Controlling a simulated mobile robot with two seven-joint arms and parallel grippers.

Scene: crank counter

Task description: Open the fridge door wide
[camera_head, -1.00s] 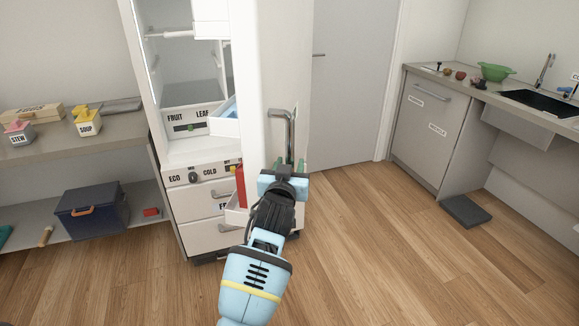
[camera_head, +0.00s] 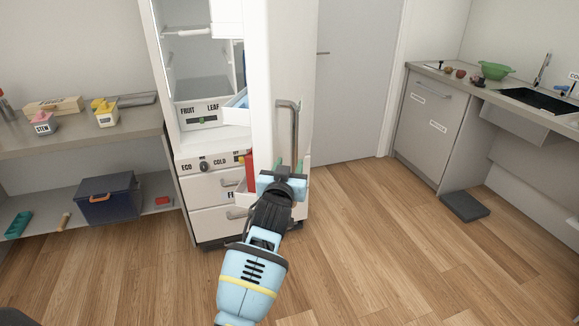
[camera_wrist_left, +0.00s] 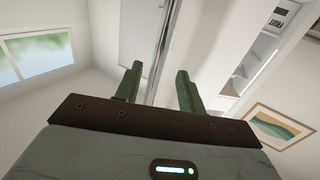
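The white fridge (camera_head: 196,150) stands at centre left with its door (camera_head: 264,90) partly open, so its shelves and drawers show. The door is seen nearly edge-on and its grey bar handle (camera_head: 295,125) is on the right side. My left gripper (camera_head: 284,170) is at the lower part of this handle. In the left wrist view, the two green fingers of my left gripper (camera_wrist_left: 157,85) are apart, with the handle (camera_wrist_left: 162,55) passing between them. A gap shows beside the bar, so the fingers look open around it. My right gripper is in neither view.
A shelf unit (camera_head: 140,126) with pots and a dark blue box (camera_head: 107,200) stands left of the fridge. A grey room door (camera_head: 350,100) is behind. A counter (camera_head: 440,75) with a sink is at right, with a dark block (camera_head: 465,206) on the floor. The middle floor is clear.

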